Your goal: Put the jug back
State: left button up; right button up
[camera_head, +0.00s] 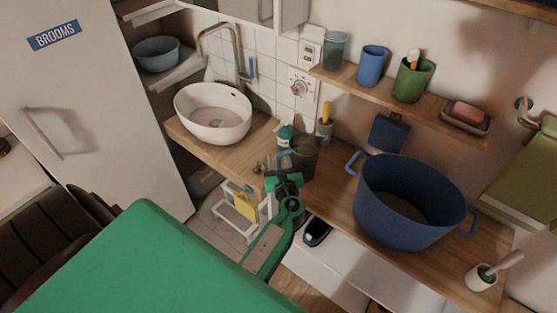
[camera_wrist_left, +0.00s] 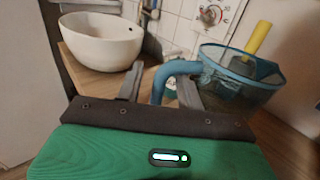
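The jug (camera_head: 304,158) is a dark see-through vessel with a blue rim and blue handle. It appears upright on the wooden counter, between the white basin and the large blue pot. In the left wrist view the jug (camera_wrist_left: 238,90) is at the right, its handle (camera_wrist_left: 180,68) curving toward me. My left gripper (camera_head: 272,170) is just in front of the jug. In the wrist view its fingers (camera_wrist_left: 160,88) are apart, with the handle between them, nearer the right finger; a gap shows on the left. My right gripper is not in view.
A white basin (camera_head: 212,112) stands left of the jug and a large blue pot (camera_head: 410,205) right of it. A cup with a yellow-handled item (camera_head: 324,130) is close behind. A wall shelf (camera_head: 440,112) holds cups and soap. A green surface (camera_head: 135,260) fills the lower left.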

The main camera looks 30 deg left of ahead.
pick_arm(q)
jog(key=shift+f, duration=0.3)
jog(key=s+d, duration=0.2)
jog(key=s+d+r+p, duration=0.1)
jog(key=shift+s+d+r+p, duration=0.15)
jog(key=shift+s+d+p, duration=0.15)
jog(key=shift+s+d, duration=0.1)
jog(key=v, duration=0.8)
jog(key=shift+s+d, duration=0.15)
jog(key=shift+s, duration=0.05)
